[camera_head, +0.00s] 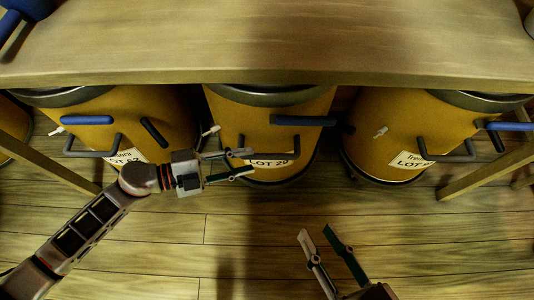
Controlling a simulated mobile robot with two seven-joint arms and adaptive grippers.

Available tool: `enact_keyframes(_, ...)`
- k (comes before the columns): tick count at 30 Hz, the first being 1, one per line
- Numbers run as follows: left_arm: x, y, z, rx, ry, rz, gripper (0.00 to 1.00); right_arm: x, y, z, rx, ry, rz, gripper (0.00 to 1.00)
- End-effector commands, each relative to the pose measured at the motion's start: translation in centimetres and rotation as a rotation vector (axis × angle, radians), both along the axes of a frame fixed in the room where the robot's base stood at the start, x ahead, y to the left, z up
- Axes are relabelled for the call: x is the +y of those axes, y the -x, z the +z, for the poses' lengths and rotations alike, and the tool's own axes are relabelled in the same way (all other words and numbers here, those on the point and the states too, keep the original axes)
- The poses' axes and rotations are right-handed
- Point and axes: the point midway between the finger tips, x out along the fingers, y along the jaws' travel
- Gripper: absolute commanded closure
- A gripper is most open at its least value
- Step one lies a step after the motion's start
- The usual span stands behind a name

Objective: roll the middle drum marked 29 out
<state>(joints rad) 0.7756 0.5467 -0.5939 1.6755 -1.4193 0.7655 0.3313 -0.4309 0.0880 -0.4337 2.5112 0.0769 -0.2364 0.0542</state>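The middle drum (265,128) is ochre with a dark rim and stands upright under the table, its top partly hidden by the tabletop. Its white label (271,161) reads LOT 29 and is partly covered by my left gripper. A blue bar handle (303,120) shows at its upper right. My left gripper (251,160) is open, its fingers in front of the drum's lower left front around the label's left part; I cannot tell if they touch it. My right gripper (315,230) is open and empty, low over the floor in front of the drum.
A left drum (165,105) and a right drum (395,125) with a LOT label flank the middle one. The wooden tabletop (260,45) overhangs all three. A table leg (485,172) stands at right. The plank floor (230,255) in front is clear.

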Motion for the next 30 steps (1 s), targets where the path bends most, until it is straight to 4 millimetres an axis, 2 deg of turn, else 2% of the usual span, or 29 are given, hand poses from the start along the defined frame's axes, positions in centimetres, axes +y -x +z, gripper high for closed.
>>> enact_keyframes(6, -3.3, -1.0, -0.9, 0.003, 0.005, 0.001, 0.71, 0.7, 0.4, -0.4, 0.025, -0.069, -0.025, 0.68)
enact_keyframes(12, -5.5, -1.7, -1.5, 0.002, 0.002, 0.002, 0.71, 1.3, 0.6, -0.5, 0.04, -0.125, -0.046, 0.68)
enact_keyframes(16, -6.2, -2.1, -1.4, 0.001, 0.002, 0.003, 0.71, 1.4, 0.6, -0.4, 0.041, -0.143, -0.054, 0.68)
enact_keyframes(24, -6.3, -2.1, -1.3, -0.001, 0.002, 0.002, 0.71, 1.5, 0.5, -0.3, 0.04, -0.147, -0.055, 0.68)
enact_keyframes(25, -6.3, -2.1, -1.4, -0.001, 0.002, 0.002, 0.76, 1.5, 0.5, -0.3, 0.04, -0.147, -0.055, 0.68)
enact_keyframes(27, -6.2, -2.1, -1.4, -0.001, 0.002, 0.002, 0.94, 1.5, 0.5, -0.3, 0.04, -0.147, -0.055, 0.68)
enact_keyframes(28, -6.2, -2.1, -1.4, -0.001, 0.002, 0.002, 1.0, 1.5, 0.5, -0.3, 0.04, -0.147, -0.055, 0.68)
enact_keyframes(30, -6.2, -2.1, -1.4, 0.0, 0.002, 0.003, 1.0, 1.5, 0.5, -0.3, 0.04, -0.147, -0.055, 0.68)
